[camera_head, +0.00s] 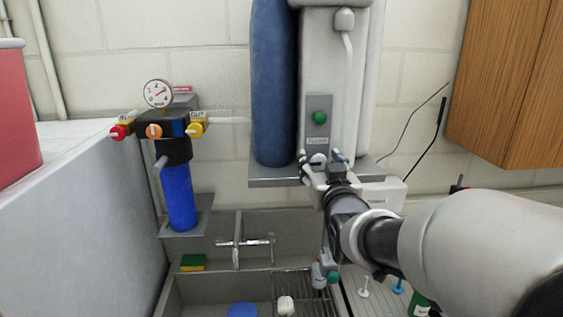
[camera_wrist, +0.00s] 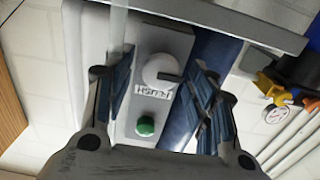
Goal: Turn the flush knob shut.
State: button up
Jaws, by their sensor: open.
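The flush knob (camera_wrist: 160,70) is a round white knob with a dark pointer mark, on a grey panel (camera_wrist: 178,42) above a label reading FLUSH in the wrist view. In that view the pointer points right. My gripper (camera_head: 326,166) is open in front of the panel, and its blue-padded fingers stand on either side of the knob. Gaps show between the knob and both fingers in the wrist view; how deep the fingers reach is unclear. A green knob or button (camera_head: 320,117) sits on the same panel; it also shows in the wrist view (camera_wrist: 146,125).
A blue cylinder (camera_head: 272,80) stands beside the white housing on a grey shelf (camera_head: 270,178). A filter unit (camera_head: 178,195) with a gauge and coloured knobs is on the left. A sink with a tap (camera_head: 237,243) lies below. A wooden cabinet (camera_head: 508,80) hangs at upper right.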

jog(key=shift+c, duration=0.4)
jog(key=c, duration=1)
jog(key=shift+o, duration=0.2)
jog(key=shift+f+m+b, duration=0.1)
jog(key=shift+m+b, duration=0.2)
jog(key=shift+b, duration=0.25)
jog(key=m+b, duration=0.2)
jog(key=b, duration=0.2)
jog(key=shift+f+m, duration=0.15)
jog(key=shift+m, duration=0.15)
jog(key=m+b, duration=0.5)
jog(key=shift+d+b, duration=0.15)
jog(key=shift+b, duration=0.2)
jog(key=m+b, duration=0.2)
jog(key=m, duration=0.3)
jog(key=shift+b, duration=0.35)
jog(key=m+b, duration=0.1)
jog(key=m, duration=0.3)
jog(key=shift+m, duration=0.3)
